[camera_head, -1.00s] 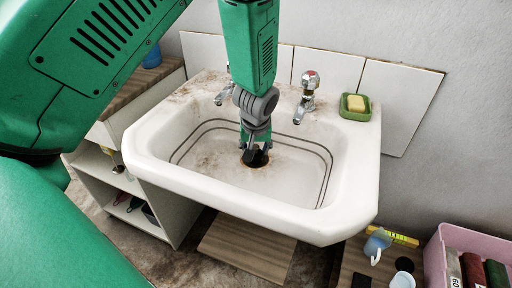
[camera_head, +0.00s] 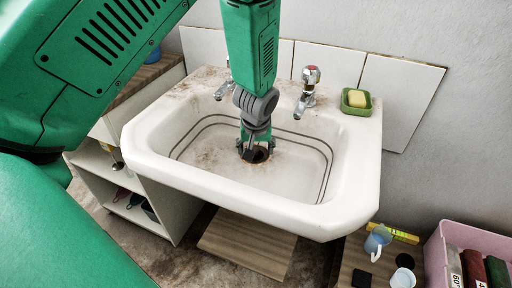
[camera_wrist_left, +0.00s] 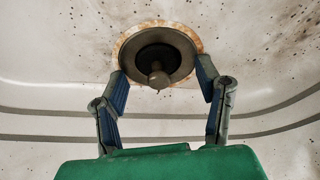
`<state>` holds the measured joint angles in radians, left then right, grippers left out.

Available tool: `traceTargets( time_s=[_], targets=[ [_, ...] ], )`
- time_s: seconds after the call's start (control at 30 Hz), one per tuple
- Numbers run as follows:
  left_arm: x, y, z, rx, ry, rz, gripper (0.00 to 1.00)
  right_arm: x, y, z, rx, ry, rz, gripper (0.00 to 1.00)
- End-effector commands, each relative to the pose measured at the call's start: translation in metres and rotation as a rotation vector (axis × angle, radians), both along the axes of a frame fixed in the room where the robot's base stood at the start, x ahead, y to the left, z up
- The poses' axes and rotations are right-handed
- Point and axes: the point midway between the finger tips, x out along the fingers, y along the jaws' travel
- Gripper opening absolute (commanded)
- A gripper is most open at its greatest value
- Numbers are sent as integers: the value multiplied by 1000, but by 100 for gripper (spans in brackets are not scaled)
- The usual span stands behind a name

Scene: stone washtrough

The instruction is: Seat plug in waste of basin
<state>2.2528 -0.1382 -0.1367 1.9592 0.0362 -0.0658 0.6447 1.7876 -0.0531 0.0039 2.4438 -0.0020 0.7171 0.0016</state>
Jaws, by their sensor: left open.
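The white basin (camera_head: 340,190) has a stained bowl, with the waste (camera_head: 265,155) in its floor. In the left wrist view the waste (camera_wrist_left: 190,38) is a round opening with a rusty rim. The dark round plug (camera_wrist_left: 150,60) with a small knob lies within the waste's ring; I cannot tell whether it is fully flush. My left gripper (camera_head: 256,152) points down over the waste. In the left wrist view its open fingers (camera_wrist_left: 161,84) stand on either side of the plug's knob, apart from it. My right gripper is not in view.
Two taps (camera_head: 308,92) and a green soap dish (camera_head: 356,103) with yellow soap stand on the basin's back ledge. A pink crate (camera_head: 438,262), a blue mug (camera_head: 377,241) and a white cup (camera_head: 403,278) are at lower right. A shelf unit (camera_head: 180,205) stands at left.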

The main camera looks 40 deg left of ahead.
Motion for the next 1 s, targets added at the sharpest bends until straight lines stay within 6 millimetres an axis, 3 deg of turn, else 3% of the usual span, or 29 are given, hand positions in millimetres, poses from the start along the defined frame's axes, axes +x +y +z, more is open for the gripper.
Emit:
traceTargets(
  time_s=[0.17,0.6,0.8,1.0],
  targets=[
    [-3,-3,18,0,-4,0,59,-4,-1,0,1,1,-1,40],
    [-22,-18,100,-1,-2,-1,59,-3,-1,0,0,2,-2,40],
    [-26,-20,113,-1,2,0,59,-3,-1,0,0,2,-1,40],
    [-26,-20,114,-2,2,0,59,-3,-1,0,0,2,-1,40]
  ],
)
